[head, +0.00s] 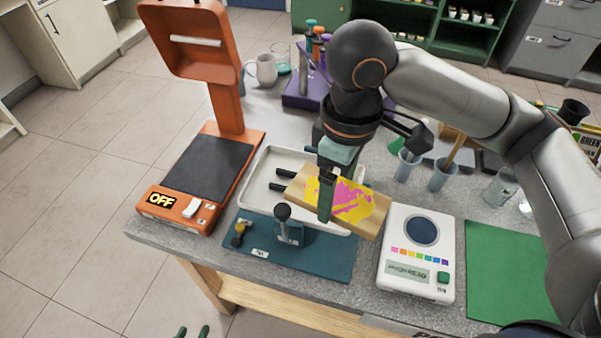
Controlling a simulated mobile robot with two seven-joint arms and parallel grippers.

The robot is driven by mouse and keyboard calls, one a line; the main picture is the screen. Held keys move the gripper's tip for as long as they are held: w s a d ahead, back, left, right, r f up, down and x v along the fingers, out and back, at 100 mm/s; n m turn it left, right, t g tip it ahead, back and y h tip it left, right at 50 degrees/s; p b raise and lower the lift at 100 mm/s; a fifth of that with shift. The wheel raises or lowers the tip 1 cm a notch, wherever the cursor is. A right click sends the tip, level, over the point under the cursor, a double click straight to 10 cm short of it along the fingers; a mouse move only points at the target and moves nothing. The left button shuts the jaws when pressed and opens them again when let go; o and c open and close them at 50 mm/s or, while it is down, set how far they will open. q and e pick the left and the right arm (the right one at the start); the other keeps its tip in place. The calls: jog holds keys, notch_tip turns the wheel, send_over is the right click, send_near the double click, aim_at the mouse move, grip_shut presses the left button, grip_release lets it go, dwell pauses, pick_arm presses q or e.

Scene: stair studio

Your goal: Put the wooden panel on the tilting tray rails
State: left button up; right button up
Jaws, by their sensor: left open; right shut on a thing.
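The wooden panel (296,189) carries a yellow and magenta painted patch. My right gripper (326,205) comes down from above and is shut on it. The panel lies across the right part of the white tilting tray (268,160) and sticks out past its right edge. Two dark rails (279,187) show at the panel's left end. I cannot tell whether the panel touches the rails or hovers above them. The green fingertips of my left gripper (192,332) show at the bottom edge, open and empty, away from the table.
A teal mat (320,263) with a black-knobbed clamp (287,228) lies in front of the tray. An orange stand (225,145) is on the left, a white colour meter (420,250) on the right. A purple rack (305,92) and cups stand behind. A green mat (505,265) is bare.

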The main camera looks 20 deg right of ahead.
jog(key=shift+s+a+r+n, duration=0.15)
jog(key=shift+a+r+n, duration=0.05)
jog(key=shift+r+n, duration=0.3)
jog(key=shift+s+a+r+n, duration=0.15)
jog(key=shift+a+r+n, duration=0.05)
jog(key=shift+r+n, duration=0.25)
jog(key=shift+w+a+r+n, duration=0.1)
jog(key=shift+n, duration=0.15)
jog(key=w+f, duration=0.2)
jog(key=w, duration=0.2)
jog(key=w+f, duration=0.3)
jog(key=w, duration=0.1)
jog(key=w+f, duration=0.3)
jog(key=w, duration=0.1)
jog(key=shift+w+a+f, duration=0.1)
jog(key=shift+a+f, duration=0.05)
jog(key=shift+w+f, duration=0.4)
jog(key=shift+f, duration=0.1)
jog(key=shift+w+f, duration=0.15)
jog(key=shift+f, duration=1.55)
jog(key=shift+f, duration=0.15)
jog(key=o, duration=1.2)
jog(key=shift+c, duration=0.2)
